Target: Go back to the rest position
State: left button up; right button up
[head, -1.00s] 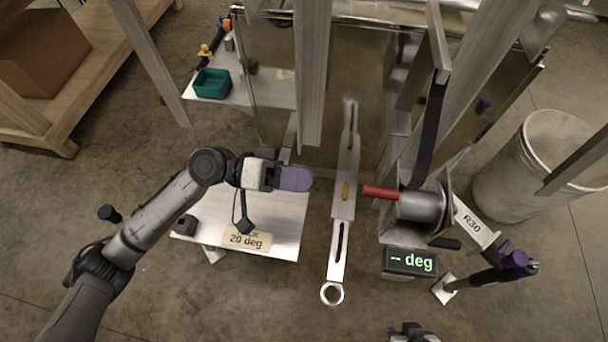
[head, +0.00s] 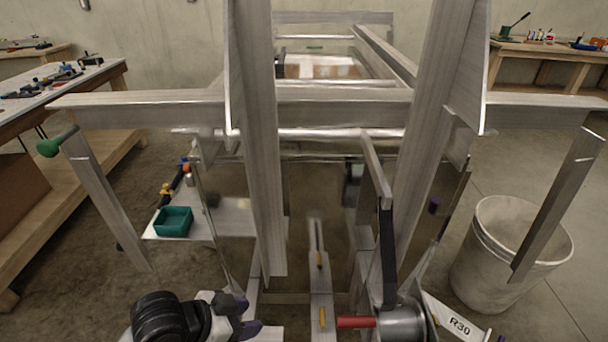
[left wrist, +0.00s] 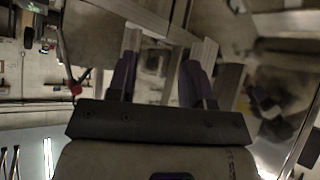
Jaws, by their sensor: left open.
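My left gripper (head: 246,329) is at the bottom of the head view, partly cut off by the lower edge. Its purple fingers show in the left wrist view (left wrist: 159,78), spread apart with nothing between them. It is in front of the trailer frame (head: 340,98), left of the slotted metal bar (head: 317,270) and the red handle (head: 356,322). I see no contact with them. I cannot make out my right gripper in the head view.
A winch drum (head: 400,324) with a black strap and an R30 label (head: 460,326) stand at the lower right. A teal bin (head: 174,221) sits on a shelf at left. A large bucket (head: 510,250) stands at right. Upright beams rise close ahead.

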pick_arm(q)
jog(key=s+a+r+n+t+y+p, duration=0.4)
jog(key=a+n+t+y+p, duration=0.15)
jog(key=a+y+p, duration=0.35)
jog(key=s+a+f+n+g+h+p, duration=0.1)
jog(key=s+f+n+g+p, duration=0.2)
jog(key=s, duration=0.8)
jog(key=s+f+g+p, duration=0.4)
jog(key=s+p, duration=0.1)
jog(key=s, duration=0.6)
notch_tip(320, 180, up, 38)
jog(key=f+p, duration=0.1)
jog(key=p, duration=3.6)
notch_tip(320, 180, down, 39)
jog(key=b, duration=3.9)
jog(key=shift+w+f, duration=0.15)
jog(key=shift+w, duration=0.25)
jog(key=shift+a, duration=0.1)
